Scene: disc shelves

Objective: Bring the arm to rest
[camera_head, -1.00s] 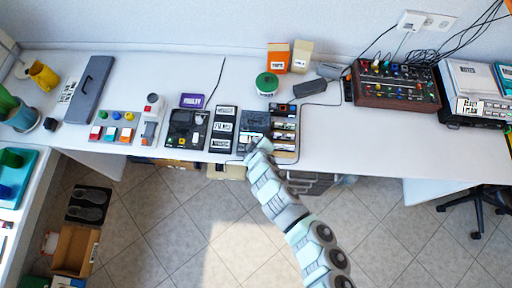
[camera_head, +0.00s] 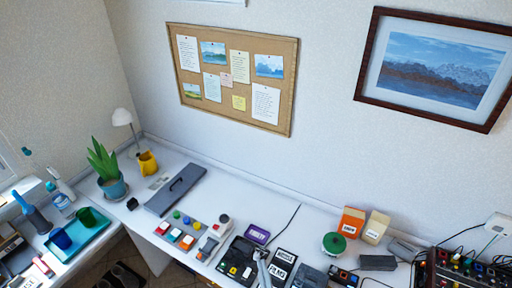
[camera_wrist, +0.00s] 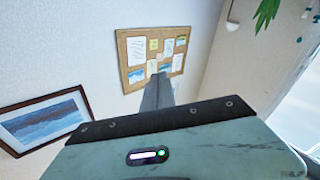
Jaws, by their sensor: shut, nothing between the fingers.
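My gripper (camera_wrist: 160,78) points away from the wrist camera, its narrow grey fingers together with nothing between them. Behind the fingertips, in the wrist view, is the corkboard (camera_wrist: 134,78) on the wall. In the head view, only a thin grey end of my gripper (camera_head: 262,256) shows at the bottom edge, in front of the black device (camera_head: 238,262) and the label cards (camera_head: 284,256). The rest of my arm is out of the head view. I cannot tell the gap between my gripper and the desk.
The desk (camera_head: 235,195) carries a grey case (camera_head: 176,189), a purple box (camera_head: 257,233), a green-topped round tub (camera_head: 334,244), orange (camera_head: 351,221) and beige (camera_head: 375,227) boxes, and a mixer (camera_head: 470,268). A framed picture (camera_head: 436,66) hangs right. Space above the desk is clear.

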